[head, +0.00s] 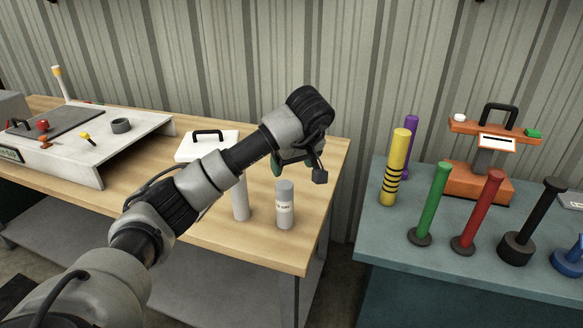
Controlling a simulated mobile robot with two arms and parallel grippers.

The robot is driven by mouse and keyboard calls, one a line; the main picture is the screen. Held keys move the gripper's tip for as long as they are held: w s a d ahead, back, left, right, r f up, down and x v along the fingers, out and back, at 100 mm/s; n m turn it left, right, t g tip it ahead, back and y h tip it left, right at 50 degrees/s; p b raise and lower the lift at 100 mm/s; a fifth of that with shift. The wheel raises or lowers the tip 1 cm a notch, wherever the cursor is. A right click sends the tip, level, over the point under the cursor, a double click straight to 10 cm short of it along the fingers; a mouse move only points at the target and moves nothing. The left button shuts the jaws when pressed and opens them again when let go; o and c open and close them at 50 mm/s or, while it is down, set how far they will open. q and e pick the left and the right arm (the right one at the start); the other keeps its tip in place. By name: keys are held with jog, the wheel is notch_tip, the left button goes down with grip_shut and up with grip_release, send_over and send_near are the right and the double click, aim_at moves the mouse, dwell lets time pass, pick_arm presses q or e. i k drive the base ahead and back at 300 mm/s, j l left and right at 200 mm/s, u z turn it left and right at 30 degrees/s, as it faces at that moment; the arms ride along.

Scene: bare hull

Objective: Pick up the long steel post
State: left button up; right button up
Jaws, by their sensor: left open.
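Two grey cylinders stand upright near the front right of the wooden table. One is a plain, pale grey post (241,203), its upper part hidden behind my left arm. The other is a thicker grey cylinder (285,208) with a small printed label and its top in view. I cannot tell for sure which is the long steel post; the plain one looks slimmer. My left gripper (299,168) is open and empty, above the cylinders in the picture and apart from the labelled one. My right gripper is not in view.
The wooden table (262,254) also holds a white panel unit (117,146) and a white box with a black handle (187,151). Across a gap, a teal table (412,260) bears several coloured posts and an orange device (470,181). A corrugated wall stands behind.

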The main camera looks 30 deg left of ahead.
aim_at(239, 196)
jog(key=u, duration=1.4)
